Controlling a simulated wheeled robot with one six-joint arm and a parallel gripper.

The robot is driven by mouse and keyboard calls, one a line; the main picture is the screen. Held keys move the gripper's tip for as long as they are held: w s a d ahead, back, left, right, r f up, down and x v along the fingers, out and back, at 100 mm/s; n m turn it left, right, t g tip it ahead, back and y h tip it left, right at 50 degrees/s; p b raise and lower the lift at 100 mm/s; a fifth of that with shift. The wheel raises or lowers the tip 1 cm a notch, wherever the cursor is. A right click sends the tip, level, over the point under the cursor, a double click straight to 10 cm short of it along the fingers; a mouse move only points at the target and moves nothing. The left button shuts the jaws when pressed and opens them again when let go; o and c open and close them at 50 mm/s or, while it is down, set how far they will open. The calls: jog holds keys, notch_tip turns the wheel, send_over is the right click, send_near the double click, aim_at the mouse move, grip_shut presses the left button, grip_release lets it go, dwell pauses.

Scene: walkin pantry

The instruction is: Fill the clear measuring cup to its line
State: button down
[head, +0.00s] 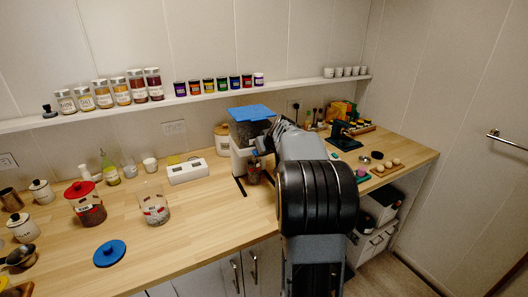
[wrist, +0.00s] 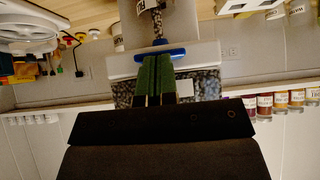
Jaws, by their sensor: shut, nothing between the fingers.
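A dispenser stands at the back of the counter, with a blue lid (head: 252,112) and a clear hopper of dark pieces (wrist: 205,84). A clear vessel (head: 254,174) with brownish contents shows at its foot, partly hidden by my arm; I cannot tell whether it is the measuring cup or see a line on it. In the wrist view, which is upside down, a blue lever-like part (wrist: 172,52) crosses the dispenser front. My gripper (wrist: 154,60) is shut and empty, its green fingertips at this blue part; I cannot tell whether they touch. Dark pieces (wrist: 157,20) show beyond it.
A clear container (head: 155,212) with mixed contents and a red-lidded jar (head: 90,210) stand to the left. A blue round lid (head: 109,253) lies near the front edge. A white box (head: 187,172) stands left of the dispenser. The front middle counter is clear.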

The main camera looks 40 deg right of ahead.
jog(key=w+d+r+b+v, duration=0.1)
jog(key=v, duration=1.1)
jog(key=shift+w+a+r, duration=0.15)
jog(key=shift+a+r, duration=0.1)
jog(key=shift+a, duration=0.25)
jog(key=s+a+f+m+g, duration=0.3)
jog(key=s+a+f, duration=0.2)
jog(key=f, duration=0.5)
jog(key=s+a+f+n+g, duration=0.1)
jog(key=s+a+f, duration=0.3)
jog(key=a, duration=0.6)
jog(key=s+a+f+n+g+y, duration=0.1)
jog(key=s+a+f+n, duration=0.2)
jog(key=s+a, duration=0.6)
jog(key=shift+a+f+n, duration=0.3)
jog(key=shift+a+f, duration=0.3)
jog(key=shift+a, duration=0.5)
